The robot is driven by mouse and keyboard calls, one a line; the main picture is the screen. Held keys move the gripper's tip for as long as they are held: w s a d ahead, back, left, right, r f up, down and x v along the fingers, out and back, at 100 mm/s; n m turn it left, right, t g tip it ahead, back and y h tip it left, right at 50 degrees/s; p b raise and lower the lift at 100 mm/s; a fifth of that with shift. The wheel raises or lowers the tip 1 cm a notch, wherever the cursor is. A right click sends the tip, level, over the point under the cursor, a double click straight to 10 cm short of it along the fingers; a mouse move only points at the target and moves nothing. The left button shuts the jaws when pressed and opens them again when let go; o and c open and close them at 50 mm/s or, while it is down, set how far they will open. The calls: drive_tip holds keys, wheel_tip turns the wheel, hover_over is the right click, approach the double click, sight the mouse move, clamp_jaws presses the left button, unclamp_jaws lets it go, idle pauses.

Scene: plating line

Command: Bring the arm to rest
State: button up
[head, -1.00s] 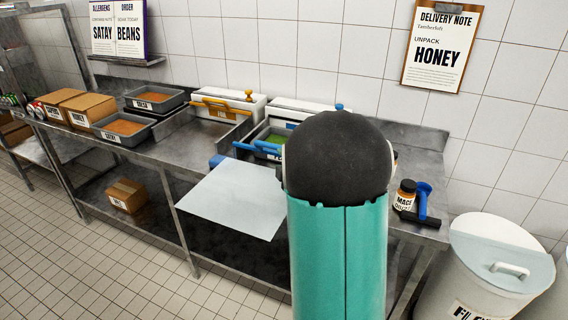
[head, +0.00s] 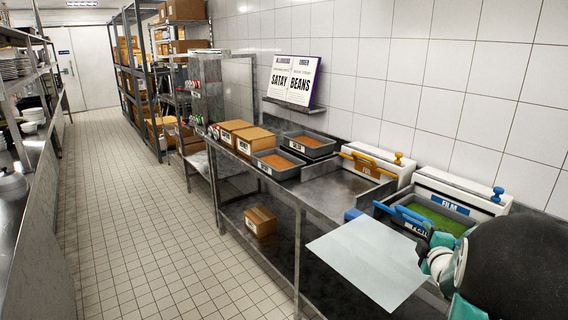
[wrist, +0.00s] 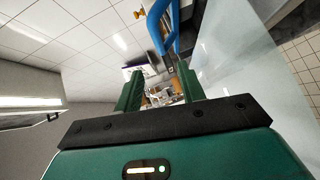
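My arm shows at the lower right of the head view, a dark rounded link and teal and white parts in front of the steel bench (head: 330,203). My gripper's fingertips cannot be made out there. In the wrist view my gripper (wrist: 160,84) has its two green fingers apart, with only background seen between them. A blue bar (wrist: 163,28) shows beyond the fingertips; I cannot tell how far away it is.
A pale sheet (head: 370,262) juts from the bench's front edge. Beside my arm are a tray with green contents (head: 440,219) and blue handles (head: 403,215), and a FILM box (head: 455,192). Boxes (head: 250,140) and trays stand farther left. The tiled aisle (head: 130,220) is clear.

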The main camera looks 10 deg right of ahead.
drive_tip(key=s+a+r+m+g+y, duration=0.1)
drive_tip(key=s+a+r+m+g, duration=0.2)
drive_tip(key=a, duration=0.6)
drive_tip(key=s+a+r+m+g, duration=0.2)
drive_tip(key=s+a+r+m, duration=0.25)
drive_tip(key=a, duration=0.45)
drive_tip(key=s+a+f+m+g+y, duration=0.1)
drive_tip(key=s+a+m+g+y, duration=0.1)
drive_tip(key=s+a, duration=0.5)
drive_tip(key=s+a+f+m+g+y, duration=0.1)
drive_tip(key=s+a+m+g, duration=0.1)
drive_tip(key=s+a, duration=0.6)
drive_tip(key=s+m, duration=0.1)
drive_tip(key=s, duration=0.3)
drive_tip(key=shift+s+f+g+y, duration=0.2)
drive_tip(key=shift+s+g+y, duration=0.05)
drive_tip(key=shift+g+y, duration=0.15)
